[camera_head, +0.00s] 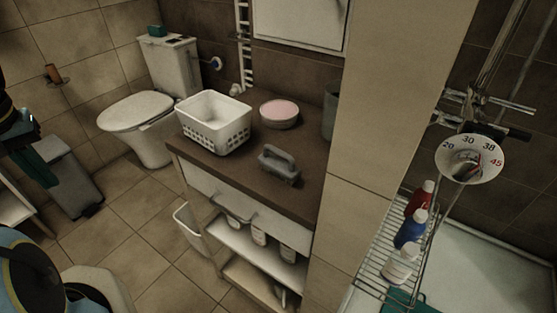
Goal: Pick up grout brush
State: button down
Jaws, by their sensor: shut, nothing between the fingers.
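The grout brush (280,165) appears to be the grey block with an arched handle. It lies on the brown countertop (235,172), near the front edge, handle side up. My gripper (22,130) shows only in part, dark and dim at the left edge of the head view. It is shut and empty, far to the left of the brush and apart from it. Its fingertips are hard to make out.
A white basket (214,122) and a bowl with a pink top (279,113) stand behind the brush. A dark cup (329,118) is near the tiled wall (375,120) on the right. Bottles stand on shelves below.

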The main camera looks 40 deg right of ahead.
aim_at(287, 171)
jog(key=z, duration=1.6)
jog(key=j+u, duration=0.25)
jog(key=j, duration=0.15)
jog(key=j+u, duration=0.25)
jog(key=j, duration=0.15)
